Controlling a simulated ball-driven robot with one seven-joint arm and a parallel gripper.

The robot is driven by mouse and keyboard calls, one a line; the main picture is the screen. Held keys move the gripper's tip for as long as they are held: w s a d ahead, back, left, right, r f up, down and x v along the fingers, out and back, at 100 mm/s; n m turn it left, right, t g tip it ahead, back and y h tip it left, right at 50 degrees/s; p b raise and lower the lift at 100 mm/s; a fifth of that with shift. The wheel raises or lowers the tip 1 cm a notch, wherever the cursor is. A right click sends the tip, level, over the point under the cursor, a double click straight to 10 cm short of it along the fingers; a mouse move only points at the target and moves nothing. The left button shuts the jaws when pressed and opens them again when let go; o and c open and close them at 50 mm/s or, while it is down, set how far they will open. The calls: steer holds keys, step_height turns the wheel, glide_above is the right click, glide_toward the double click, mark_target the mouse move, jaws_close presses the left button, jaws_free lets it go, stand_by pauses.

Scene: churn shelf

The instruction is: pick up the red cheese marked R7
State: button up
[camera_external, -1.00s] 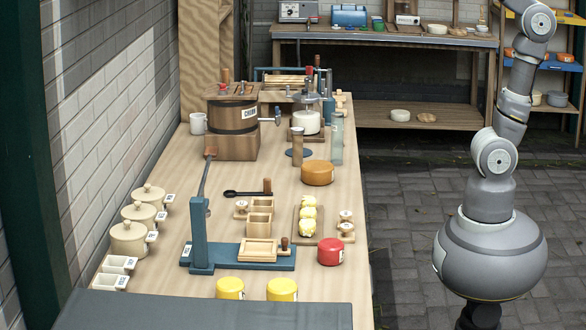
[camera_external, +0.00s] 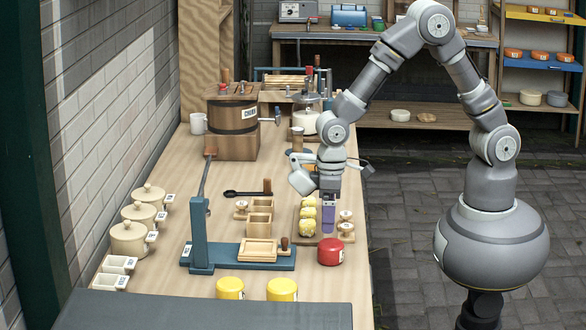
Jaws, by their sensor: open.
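The red cheese (camera_external: 330,252) is a short round block with a pale label on its front. It stands on the wooden table near the right edge. The marking on the label is too small to read. My gripper (camera_external: 328,229) points down just above and behind the red cheese, apart from it as far as I can tell. Its jaws are open, with nothing seen between them. My arm hides the orange cheese and part of the board behind.
Yellow butter pieces (camera_external: 307,227) on a board and small wooden stamps (camera_external: 345,229) stand close beside my gripper. A blue press (camera_external: 237,256) lies left of the red cheese. Two yellow cheeses (camera_external: 282,290) stand in front. Bare table lies between.

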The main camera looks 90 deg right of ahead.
mark_target(331, 243)
steer(key=f, duration=0.2)
steer(key=s+f+b, duration=0.1)
steer(key=f, duration=0.1)
steer(key=shift+s, duration=0.1)
step_height(331, 243, down, 5)
steer(key=shift+f+b, duration=0.1)
steer(key=shift+b, duration=1.15)
steer(key=c, duration=1.2)
steer(key=shift+r, duration=0.2)
